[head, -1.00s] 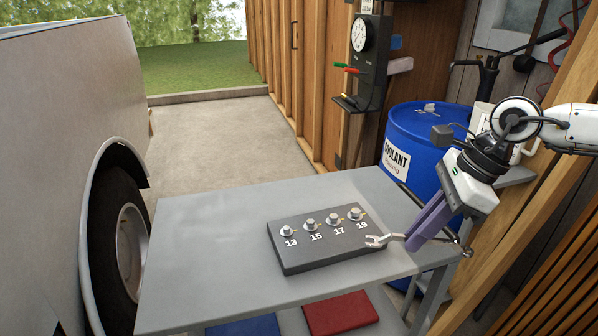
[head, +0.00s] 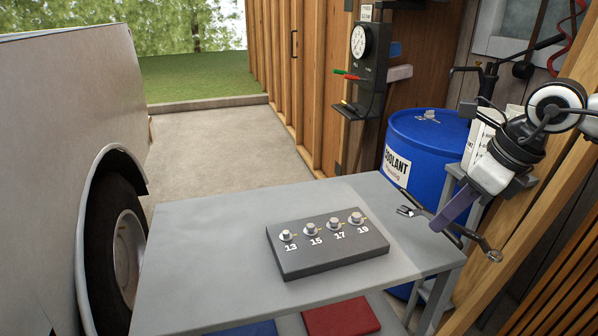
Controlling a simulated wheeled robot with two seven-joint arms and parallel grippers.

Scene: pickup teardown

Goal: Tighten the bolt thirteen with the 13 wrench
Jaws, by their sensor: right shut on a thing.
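The dark bolt block (head: 325,262) lies on the grey table (head: 215,245), with several bolts in a row marked 13, 15, 17 and 19. Bolt thirteen (head: 286,235) is the leftmost and stands in its hole. My right gripper (head: 444,222) is shut on a wrench (head: 471,237), with purple fingers around its middle. The wrench's open jaw (head: 407,211) points left, and its ring end (head: 494,255) points right beyond the table edge. The wrench is apart from the block and its size marking cannot be read. My left gripper is not in view.
A blue coolant barrel (head: 420,150) stands behind the table's right side. A wooden post (head: 530,190) is close to my right arm. A vehicle side with a wheel (head: 125,250) is at the left. The table's left half is clear.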

